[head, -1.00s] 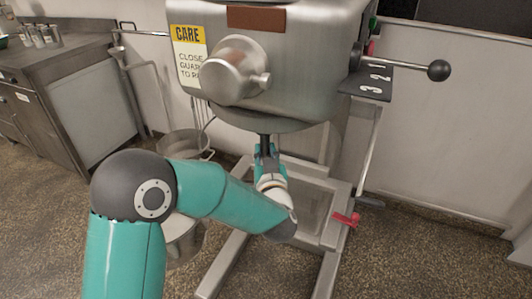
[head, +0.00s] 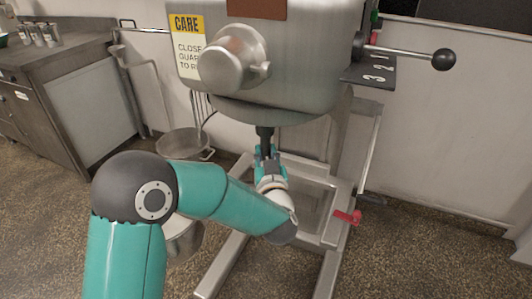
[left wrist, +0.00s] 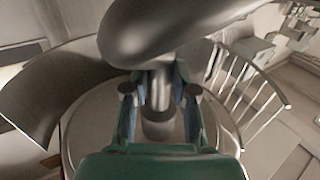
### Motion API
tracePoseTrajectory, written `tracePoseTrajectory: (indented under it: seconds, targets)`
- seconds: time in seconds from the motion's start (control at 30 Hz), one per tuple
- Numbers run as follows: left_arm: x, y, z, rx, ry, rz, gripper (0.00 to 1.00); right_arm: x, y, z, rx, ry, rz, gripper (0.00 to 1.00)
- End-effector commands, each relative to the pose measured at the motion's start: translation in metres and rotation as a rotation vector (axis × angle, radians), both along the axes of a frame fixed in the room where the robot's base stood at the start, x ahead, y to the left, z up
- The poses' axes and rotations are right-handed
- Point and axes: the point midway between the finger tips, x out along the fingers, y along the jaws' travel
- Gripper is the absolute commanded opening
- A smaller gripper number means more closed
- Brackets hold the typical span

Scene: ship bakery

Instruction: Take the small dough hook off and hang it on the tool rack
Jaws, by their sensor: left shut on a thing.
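My left gripper (head: 266,154) is under the mixer head (head: 270,75), with its fingers up around a dark upright shank (head: 265,136). In the left wrist view the gripper (left wrist: 160,95) is shut on the shank of the small dough hook (left wrist: 180,28), whose thick grey curved body fills the top. The shank's far end lines up with a round fitting (left wrist: 158,130) under the mixer. I cannot tell whether it is still seated there. In the head view my gripper hides the hook's curve. My right gripper is not in view. I cannot make out the tool rack.
The mixer's lever (head: 444,59) sticks out to the right, and a red handle (head: 347,217) is on its frame. A round pan (head: 185,143) and a bucket (head: 183,238) stand left of the mixer. A wire guard (left wrist: 250,90) curves close by. The floor at right is clear.

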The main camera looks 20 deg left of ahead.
Motion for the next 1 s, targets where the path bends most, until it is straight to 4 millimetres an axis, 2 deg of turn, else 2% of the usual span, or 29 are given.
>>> tracePoseTrajectory:
  seconds: [0.57,1.0]
  targets:
    - [0.000,-0.001,-0.032,0.001,-0.004,0.000,0.00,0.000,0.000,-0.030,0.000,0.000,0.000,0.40]
    - [-0.001,-0.001,-0.033,0.001,-0.004,0.000,0.00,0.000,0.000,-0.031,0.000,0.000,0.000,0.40]
